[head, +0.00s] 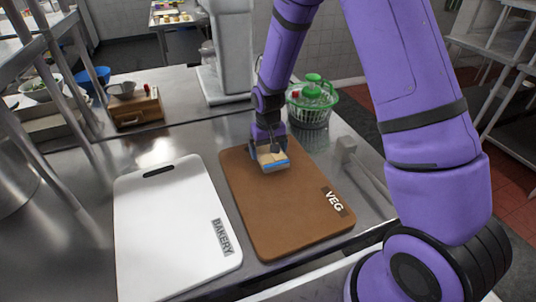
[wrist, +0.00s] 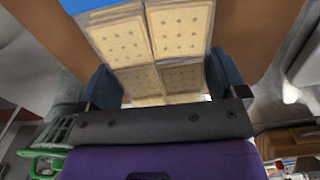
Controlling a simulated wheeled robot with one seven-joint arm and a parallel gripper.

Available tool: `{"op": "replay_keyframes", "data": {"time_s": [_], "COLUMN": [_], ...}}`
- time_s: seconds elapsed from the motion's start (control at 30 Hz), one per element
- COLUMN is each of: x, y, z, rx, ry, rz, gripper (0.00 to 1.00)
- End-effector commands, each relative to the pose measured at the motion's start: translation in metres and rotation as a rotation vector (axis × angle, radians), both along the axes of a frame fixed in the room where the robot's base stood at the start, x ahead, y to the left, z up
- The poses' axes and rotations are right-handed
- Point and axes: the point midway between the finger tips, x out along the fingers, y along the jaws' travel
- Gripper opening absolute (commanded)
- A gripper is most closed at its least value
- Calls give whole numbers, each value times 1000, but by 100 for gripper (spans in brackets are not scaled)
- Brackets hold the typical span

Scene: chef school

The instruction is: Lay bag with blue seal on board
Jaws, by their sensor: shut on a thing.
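The bag with the blue seal (head: 272,160) is a small clear pack of pale square crackers with a blue strip along one edge. In the wrist view the bag (wrist: 165,45) sits between the two fingers of my gripper (wrist: 165,88), its blue edge at the top left. In the head view my gripper (head: 268,148) is shut on the bag over the far half of the brown board marked VEG (head: 290,215). I cannot tell whether the bag touches the board. A white board marked BAKERY (head: 170,225) lies to the left.
A mallet-like tool (head: 347,147) lies to the right. A wooden box (head: 136,107) and a blue bowl (head: 93,77) are at the back left. The brown board's near half is clear.

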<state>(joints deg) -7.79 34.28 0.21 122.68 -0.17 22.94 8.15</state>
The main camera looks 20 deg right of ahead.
Motion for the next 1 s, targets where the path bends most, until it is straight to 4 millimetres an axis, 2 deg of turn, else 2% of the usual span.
{"op": "replay_keyframes", "data": {"time_s": [0.03, 0.13, 0.53, 0.57, 0.83, 1.0], "x": [-1, -1, -1, -1, 0, 0], "y": [1, 1, 1, 1, 1, 1], "z": [-10, -20, -25, -25, -23, -8], "rx": [0, 0, 0, 0, 0, 1], "ry": [4, 2, 1, 1, 0, -3], "rz": [1, 1, 1, 1, 1, 0], "gripper": [66, 66, 66, 98, 100, 100]}}
